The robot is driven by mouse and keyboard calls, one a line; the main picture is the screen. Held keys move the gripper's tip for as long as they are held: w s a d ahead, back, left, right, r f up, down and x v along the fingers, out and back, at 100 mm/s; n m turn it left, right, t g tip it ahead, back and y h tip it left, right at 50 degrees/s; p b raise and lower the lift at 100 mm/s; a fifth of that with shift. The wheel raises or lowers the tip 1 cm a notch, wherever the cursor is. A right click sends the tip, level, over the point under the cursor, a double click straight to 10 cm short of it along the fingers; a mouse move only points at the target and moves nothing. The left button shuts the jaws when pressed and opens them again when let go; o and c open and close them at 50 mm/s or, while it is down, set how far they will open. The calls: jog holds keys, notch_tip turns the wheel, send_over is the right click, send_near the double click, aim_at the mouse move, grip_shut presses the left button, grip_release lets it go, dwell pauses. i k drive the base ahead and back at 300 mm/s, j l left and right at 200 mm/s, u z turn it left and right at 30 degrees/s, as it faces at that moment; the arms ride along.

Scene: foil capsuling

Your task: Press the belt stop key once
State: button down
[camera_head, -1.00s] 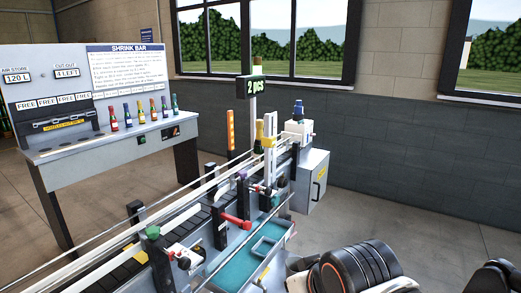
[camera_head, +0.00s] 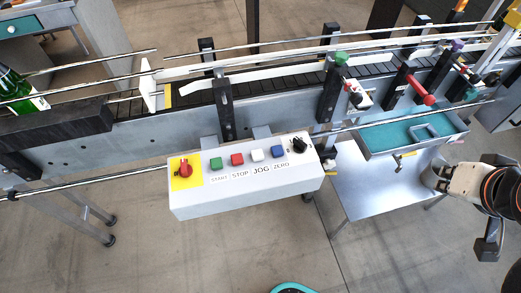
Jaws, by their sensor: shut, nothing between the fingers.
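The belt's control box (camera_head: 245,185) is a white box on the near side of the conveyor, with its keys facing up. The red STOP key (camera_head: 237,160) sits between the green START key (camera_head: 215,164) and the white JOG key (camera_head: 257,155). A blue ZERO key (camera_head: 278,152) is to the right of these. My gripper (camera_head: 488,248) appears to be the dark end piece at the right edge, small and partly cut off. It is shut and empty, well to the right of the box and touching no key.
A red emergency knob (camera_head: 185,169) on a yellow plate and a black selector (camera_head: 299,145) flank the keys. The conveyor (camera_head: 130,135) runs behind, with guide rails and clamps above it. A teal-lined tray (camera_head: 390,138) lies right of the box. Open floor is in front.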

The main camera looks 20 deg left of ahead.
aim_at(237, 158)
jog(key=u, duration=1.6)
